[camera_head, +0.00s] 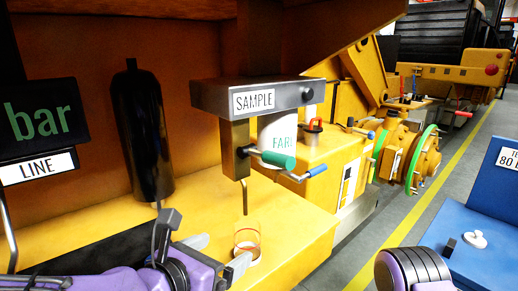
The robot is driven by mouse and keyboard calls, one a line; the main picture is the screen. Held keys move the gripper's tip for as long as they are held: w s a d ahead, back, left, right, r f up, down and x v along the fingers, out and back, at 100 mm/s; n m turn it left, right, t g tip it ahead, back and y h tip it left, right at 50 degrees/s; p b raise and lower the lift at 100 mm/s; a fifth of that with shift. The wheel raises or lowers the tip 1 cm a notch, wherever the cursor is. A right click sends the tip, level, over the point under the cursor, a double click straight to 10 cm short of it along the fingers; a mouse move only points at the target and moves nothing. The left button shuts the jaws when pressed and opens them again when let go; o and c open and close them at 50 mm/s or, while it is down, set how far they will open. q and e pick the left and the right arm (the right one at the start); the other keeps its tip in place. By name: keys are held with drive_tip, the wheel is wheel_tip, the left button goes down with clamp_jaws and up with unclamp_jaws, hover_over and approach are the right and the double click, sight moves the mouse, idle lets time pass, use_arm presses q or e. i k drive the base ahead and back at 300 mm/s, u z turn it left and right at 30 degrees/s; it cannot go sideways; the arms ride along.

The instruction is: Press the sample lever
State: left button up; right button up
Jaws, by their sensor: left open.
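A grey box with a SAMPLE label (254,101) juts out over the yellow bench. Below it, a lever with a green grip (278,160) sticks out to the right from a brown block (236,150). A thin spout (245,197) points down from that block. A clear glass with an orange-red rim band (247,233) stands on the bench beneath the spout. My left gripper (217,255) is open, low at the front left of the glass, its fingers beside it and well below the lever. Whether the fingers touch the glass is unclear. My right gripper is out of frame.
A blue-tipped lever (317,170) sits just right of the green one. A white container (283,135) stands behind. A black bottle (142,130) and a bar/LINE display (38,120) are left. A blue cabinet (485,225) stands right, across the grey floor.

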sight(287, 163)
drive_tip(key=k, duration=1)
